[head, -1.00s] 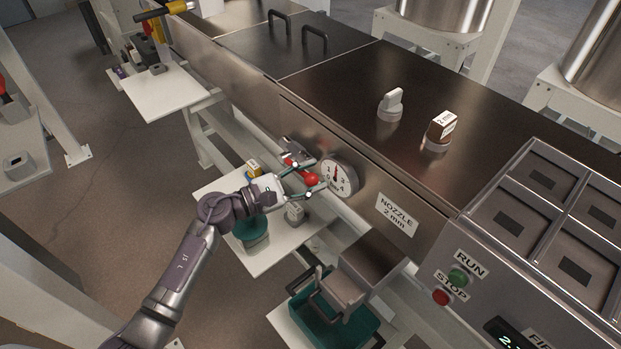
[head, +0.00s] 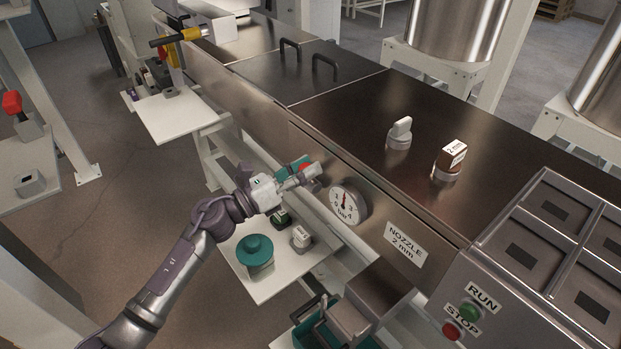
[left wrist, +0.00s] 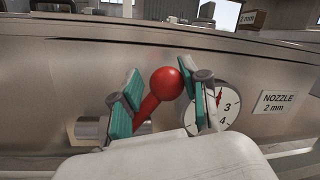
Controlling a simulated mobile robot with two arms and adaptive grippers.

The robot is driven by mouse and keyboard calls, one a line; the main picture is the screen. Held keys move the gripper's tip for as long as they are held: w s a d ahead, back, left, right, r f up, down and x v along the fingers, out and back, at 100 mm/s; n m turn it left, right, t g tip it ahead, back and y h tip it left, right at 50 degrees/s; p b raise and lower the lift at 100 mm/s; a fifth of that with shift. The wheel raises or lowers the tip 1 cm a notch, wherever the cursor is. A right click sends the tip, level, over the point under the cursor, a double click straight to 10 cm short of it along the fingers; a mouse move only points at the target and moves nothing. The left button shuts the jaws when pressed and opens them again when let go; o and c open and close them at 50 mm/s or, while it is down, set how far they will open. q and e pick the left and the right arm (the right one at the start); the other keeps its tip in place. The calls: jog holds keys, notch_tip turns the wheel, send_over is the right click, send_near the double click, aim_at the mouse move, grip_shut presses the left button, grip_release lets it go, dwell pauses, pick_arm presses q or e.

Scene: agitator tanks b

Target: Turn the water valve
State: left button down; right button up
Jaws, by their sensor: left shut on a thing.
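The water valve's lever, red with a round red ball end (left wrist: 166,83), sits on the front wall of the steel machine, left of the pressure gauge (head: 348,204). My left gripper (left wrist: 158,98) is shut on this red lever, with its teal pads on either side of it; the ball shows just beyond them. In the head view the left gripper (head: 303,172) covers most of the lever, and only a bit of red shows. A metal stub (left wrist: 90,128) shows left of the lever in the left wrist view. My right gripper is not in view.
A white shelf (head: 285,285) below holds a teal-topped container (head: 256,250) and small blocks. A "NOZZLE 2 mm" label (head: 405,243) is right of the gauge. Green RUN (head: 470,311) and red STOP (head: 453,330) buttons are at lower right.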

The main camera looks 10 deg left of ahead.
pick_arm(q)
jog(key=n, duration=0.1)
jog(key=w+a+n, duration=0.1)
jog(key=n, duration=0.1)
jog(key=shift+w+a+n+t, duration=0.2)
jog(key=shift+n+t, duration=0.1)
jog(key=shift+t, duration=0.1)
jog(key=shift+w+a+r+n+t+y+p, duration=0.1)
jog(key=shift+w+a+n+t+y+p, duration=0.35)
jog(key=shift+n, duration=0.8)
jog(key=shift+w+a+r+n+t+y, duration=0.1)
jog(key=shift+w+a+n+t+y, duration=0.15)
jog(key=shift+w+a+n, duration=0.7)
jog(key=shift+s+d+n, duration=0.3)
jog(key=shift+n, duration=0.1)
jog(key=c, duration=0.8)
grip_release()
jog(key=shift+o, duration=1.4)
jog(key=shift+w+r, duration=0.1)
jog(key=shift+r, duration=0.1)
jog(key=shift+a, duration=0.1)
